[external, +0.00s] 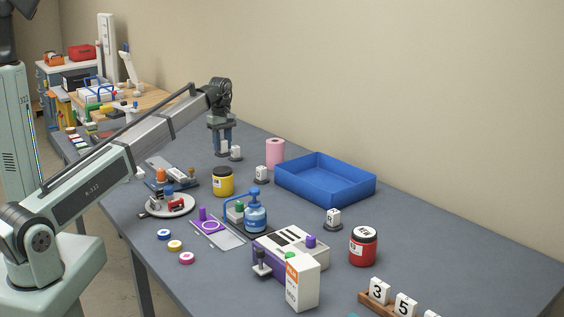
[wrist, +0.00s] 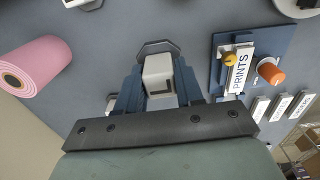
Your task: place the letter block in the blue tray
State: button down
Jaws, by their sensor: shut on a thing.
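My gripper (external: 222,152) points down over the far left part of the table. In the wrist view my gripper (wrist: 158,88) has its two blue fingers closed on the sides of a small white block (wrist: 158,67). A dark hexagonal base (wrist: 158,47) shows just beyond the block. I cannot read a letter on the block, and cannot tell whether it is clear of its base. The blue tray (external: 308,192) stands to the right of my gripper and looks empty. It is not in the wrist view.
A pink roll (external: 275,153) stands between my gripper and the tray. Similar white blocks on dark bases stand nearby (external: 262,174) and in front of the tray (external: 333,218). A yellow jar (external: 223,181) and a blue pump bottle (external: 255,215) are nearer the front.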

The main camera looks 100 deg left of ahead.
jog(key=w+d+m, duration=0.2)
jog(key=w+d, duration=0.1)
jog(key=w, duration=1)
jog(key=w+d+m, duration=0.1)
jog(key=w+d, duration=0.3)
jog(key=w, duration=0.9)
jog(key=n, duration=0.3)
send_over(324, 188)
jog(key=shift+a+f, duration=0.15)
jog(key=shift+f, duration=4.45)
jog(key=shift+f, duration=0.15)
jog(key=c, duration=0.7)
grip_release()
